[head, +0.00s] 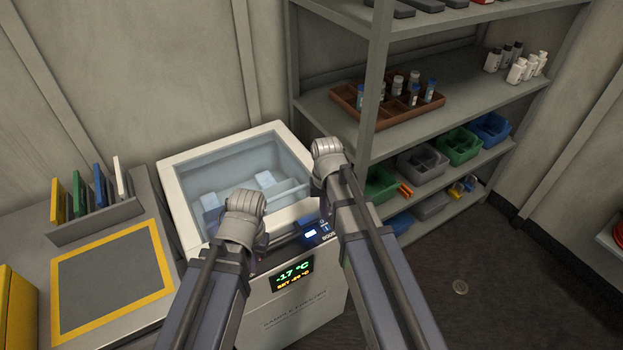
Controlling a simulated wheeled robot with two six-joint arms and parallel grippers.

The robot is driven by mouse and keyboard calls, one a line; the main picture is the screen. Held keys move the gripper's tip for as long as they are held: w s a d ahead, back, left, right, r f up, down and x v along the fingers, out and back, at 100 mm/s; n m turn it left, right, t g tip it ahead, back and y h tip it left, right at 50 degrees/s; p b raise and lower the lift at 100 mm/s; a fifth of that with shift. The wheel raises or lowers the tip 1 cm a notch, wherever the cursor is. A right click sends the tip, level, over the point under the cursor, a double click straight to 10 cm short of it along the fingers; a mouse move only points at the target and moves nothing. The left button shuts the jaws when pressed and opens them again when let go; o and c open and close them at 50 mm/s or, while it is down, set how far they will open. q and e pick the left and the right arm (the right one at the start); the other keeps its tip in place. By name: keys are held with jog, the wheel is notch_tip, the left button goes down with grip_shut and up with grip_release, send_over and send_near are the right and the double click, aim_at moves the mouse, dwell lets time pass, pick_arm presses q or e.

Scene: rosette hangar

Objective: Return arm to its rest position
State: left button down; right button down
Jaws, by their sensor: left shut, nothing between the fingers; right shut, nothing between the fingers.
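My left gripper (245,203) is at the end of my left arm, in front of the sample freezer's near left side in the picture. It is shut and empty, and its fingertips are hard to make out. My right gripper (328,150) is further right and higher in the picture, overlapping the freezer's right rim. It is also shut and empty, with its fingertips hard to see. The two grippers are apart. The white sample freezer (180,205) has a pale blue interior with a few light blocks. Its display (292,274) reads -17 °C. My arms hide part of its front.
A bench (140,318) on the left has a yellow-framed grey mat (152,230) and a rack (98,222) of coloured plates. A shelf unit (340,118) at right holds a brown tray (347,98) of vials, white bottles (518,70) and coloured bins. Floor at right is mostly clear.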

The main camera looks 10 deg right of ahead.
jog(key=s+a+n+h, duration=0.1)
jog(key=s+a+n, duration=0.4)
jog(key=s+a, duration=0.4)
jog(key=s, duration=0.4)
jog(key=shift+s+a, duration=0.2)
